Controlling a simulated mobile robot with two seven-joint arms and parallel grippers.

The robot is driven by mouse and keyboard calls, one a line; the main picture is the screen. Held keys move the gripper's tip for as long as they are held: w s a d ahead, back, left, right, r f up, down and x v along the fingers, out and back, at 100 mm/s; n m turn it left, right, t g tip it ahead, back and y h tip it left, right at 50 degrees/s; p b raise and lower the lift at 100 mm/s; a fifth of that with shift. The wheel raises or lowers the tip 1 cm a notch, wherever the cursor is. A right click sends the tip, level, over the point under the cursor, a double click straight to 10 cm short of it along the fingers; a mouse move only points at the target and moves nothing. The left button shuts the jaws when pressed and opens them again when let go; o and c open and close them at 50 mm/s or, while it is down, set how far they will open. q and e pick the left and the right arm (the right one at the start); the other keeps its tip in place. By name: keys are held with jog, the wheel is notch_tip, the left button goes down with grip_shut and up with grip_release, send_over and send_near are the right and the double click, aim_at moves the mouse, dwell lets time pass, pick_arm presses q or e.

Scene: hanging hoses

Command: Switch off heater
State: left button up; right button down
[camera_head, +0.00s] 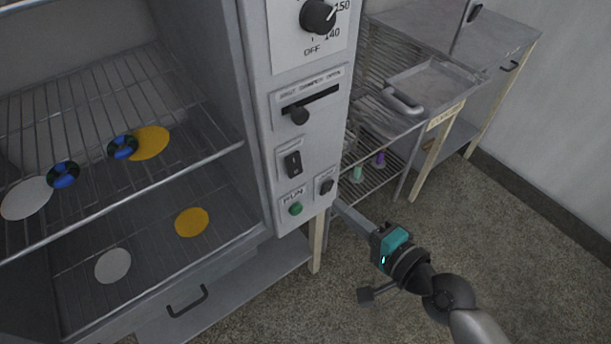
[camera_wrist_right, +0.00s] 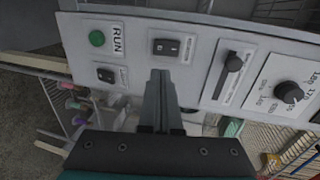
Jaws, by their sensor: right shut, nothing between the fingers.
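The heater is a grey oven cabinet with a control panel (camera_head: 270,150) on its right front post. A black rocker switch (camera_head: 293,163) sits on the panel, with a smaller black switch (camera_head: 326,185) lower right and a green RUN button (camera_head: 295,208) below. My right gripper (camera_head: 337,204) is shut and empty, its fingertips by the panel's lower right edge. In the right wrist view the fingertips (camera_wrist_right: 161,74) point toward the rocker switch (camera_wrist_right: 166,47). The green button (camera_wrist_right: 97,38) and small switch (camera_wrist_right: 105,75) lie to their left. I cannot tell whether they touch the panel. My left gripper is not in view.
A damper slider (camera_head: 297,113) and a temperature knob (camera_head: 318,15) sit higher on the panel. The open oven has wire racks (camera_head: 100,165) with coloured discs. A metal bench with a tray (camera_head: 440,80) stands at the right. The floor (camera_head: 500,250) at right is clear.

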aim_at(297, 171)
jog(key=x, duration=1.2)
jog(key=shift+w+a+b, duration=0.1)
jog(key=shift+b, duration=0.25)
jog(key=b, duration=0.3)
jog(key=shift+w+f+t, duration=0.15)
jog(key=shift+f+t, duration=0.15)
jog(key=shift+f, duration=0.05)
jog(key=shift+a+r, duration=0.1)
jog(key=shift+r, duration=0.2)
jog(key=shift+f, duration=0.1)
